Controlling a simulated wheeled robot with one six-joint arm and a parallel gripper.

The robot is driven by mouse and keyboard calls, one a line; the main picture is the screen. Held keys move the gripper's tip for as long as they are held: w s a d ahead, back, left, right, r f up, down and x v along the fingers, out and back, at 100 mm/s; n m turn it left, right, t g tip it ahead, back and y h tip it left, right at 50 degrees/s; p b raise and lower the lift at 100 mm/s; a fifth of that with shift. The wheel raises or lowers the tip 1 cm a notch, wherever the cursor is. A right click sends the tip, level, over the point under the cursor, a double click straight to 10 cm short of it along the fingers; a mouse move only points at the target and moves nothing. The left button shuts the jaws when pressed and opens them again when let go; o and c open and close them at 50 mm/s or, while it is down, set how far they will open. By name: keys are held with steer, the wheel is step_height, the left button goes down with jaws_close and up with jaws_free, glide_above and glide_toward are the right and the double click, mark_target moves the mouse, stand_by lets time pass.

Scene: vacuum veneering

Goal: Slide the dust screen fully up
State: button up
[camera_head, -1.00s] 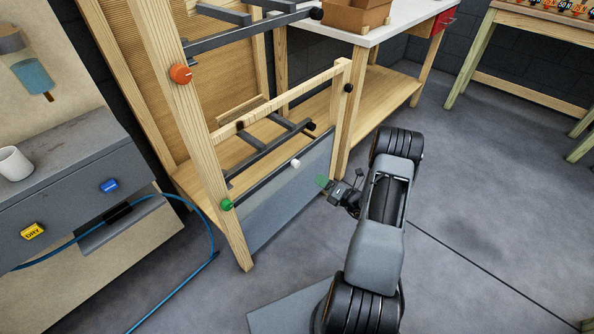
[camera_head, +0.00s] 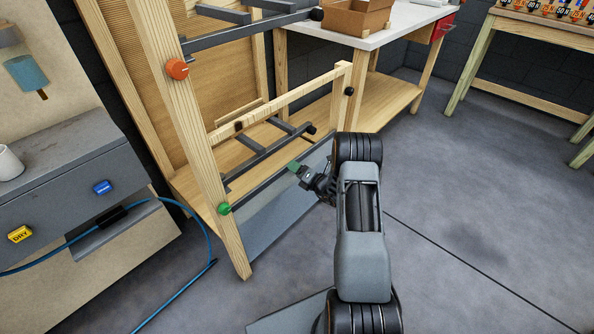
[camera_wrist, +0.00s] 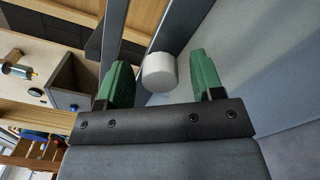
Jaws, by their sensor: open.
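The dust screen (camera_head: 282,217) is a grey-blue, glassy panel low in the front of the wooden rack (camera_head: 190,130), with a dark rail along its top edge. It also shows in the wrist view (camera_wrist: 235,45). A white round knob (camera_wrist: 159,72) stands out from the screen's rail in the wrist view. My gripper (camera_head: 294,167) is at the rail, and in the head view it hides the knob. In the wrist view my gripper (camera_wrist: 161,62) is open, with one green finger on each side of the knob. A gap shows beside the knob on the right.
A green knob (camera_head: 224,209) and an orange knob (camera_head: 177,69) sit on the rack's left post. A wooden crossbar (camera_head: 275,107) spans above the screen. A grey cabinet (camera_head: 60,190) and blue hose (camera_head: 213,240) are at left. The floor at right is open.

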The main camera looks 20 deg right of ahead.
jaws_close()
stand_by(0.7)
